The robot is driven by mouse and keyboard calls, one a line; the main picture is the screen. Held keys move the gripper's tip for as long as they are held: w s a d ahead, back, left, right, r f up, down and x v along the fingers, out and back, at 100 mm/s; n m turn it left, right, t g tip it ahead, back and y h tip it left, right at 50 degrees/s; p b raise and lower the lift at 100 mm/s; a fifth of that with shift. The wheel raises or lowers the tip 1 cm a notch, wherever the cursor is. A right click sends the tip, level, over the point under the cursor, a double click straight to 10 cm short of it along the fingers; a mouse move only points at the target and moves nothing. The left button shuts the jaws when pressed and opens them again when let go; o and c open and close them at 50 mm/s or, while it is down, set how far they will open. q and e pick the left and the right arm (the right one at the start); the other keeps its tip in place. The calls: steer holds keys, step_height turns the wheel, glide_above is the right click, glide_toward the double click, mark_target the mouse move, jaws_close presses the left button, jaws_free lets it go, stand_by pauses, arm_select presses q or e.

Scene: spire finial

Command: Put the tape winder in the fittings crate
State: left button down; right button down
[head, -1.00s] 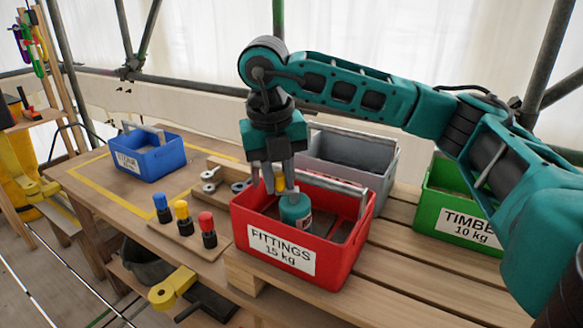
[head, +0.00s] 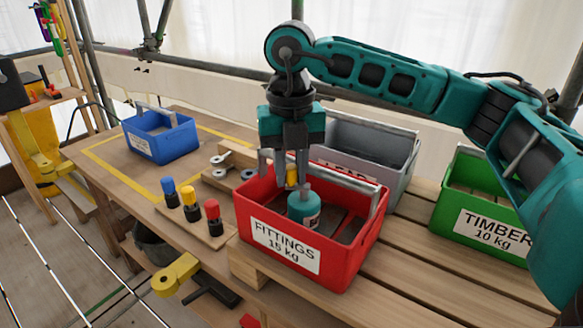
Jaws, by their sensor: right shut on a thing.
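My right gripper (head: 285,177) points down over the back left part of the red fittings crate (head: 313,272). A teal canister (head: 303,210) with a grey top stands inside the crate, just in front of the fingers. My left gripper is not in view.
A grey crate (head: 392,190) stands behind the fittings crate, and a green timber crate (head: 455,228) stands to the right. A blue crate (head: 165,150) is at the left. Blue, yellow and red-topped pegs (head: 190,212) stand in a board beside the fittings crate. Pallet slats between the red and green crates are clear.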

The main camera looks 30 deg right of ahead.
steer(key=c, duration=1.2)
jaws_free()
steer(key=shift+f, duration=0.15)
steer(key=shift+r, duration=0.25)
step_height(320, 180, up, 12)
steer(key=shift+f+p, duration=0.1)
steer(key=shift+p, duration=0.85)
